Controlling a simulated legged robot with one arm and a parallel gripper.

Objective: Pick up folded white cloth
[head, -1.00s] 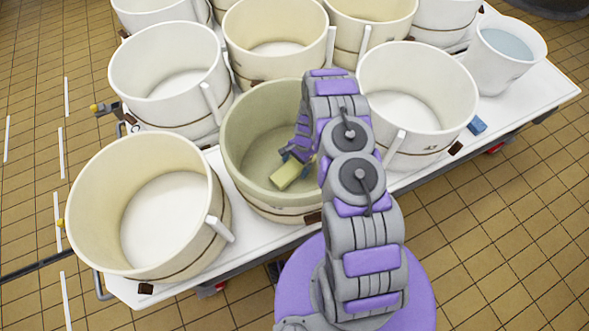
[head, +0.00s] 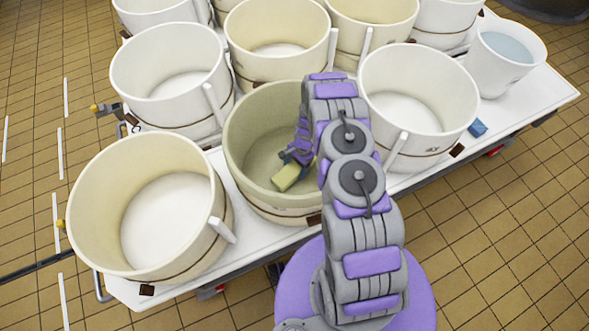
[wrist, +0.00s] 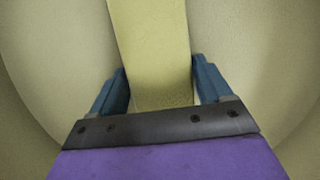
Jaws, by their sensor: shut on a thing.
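The folded cloth (head: 287,177) looks pale yellow rather than white. It is inside the olive-tinted tub (head: 240,165) at the middle of the front row. My gripper (head: 296,157) reaches down into this tub and is shut on the cloth. In the wrist view the cloth (wrist: 152,45) runs as a flat strip between the two blue fingers of my gripper (wrist: 160,82), one at each side edge. The cloth's near end is partly hidden behind the dark gripper plate. I cannot tell whether the cloth touches the tub's floor.
A cream tub (head: 150,205) stands close on the left and another (head: 415,100) on the right, both with upright handles. More tubs stand behind. A smaller tub (head: 505,55) holds bluish liquid. A small blue block (head: 478,128) lies on the white cart top (head: 540,95).

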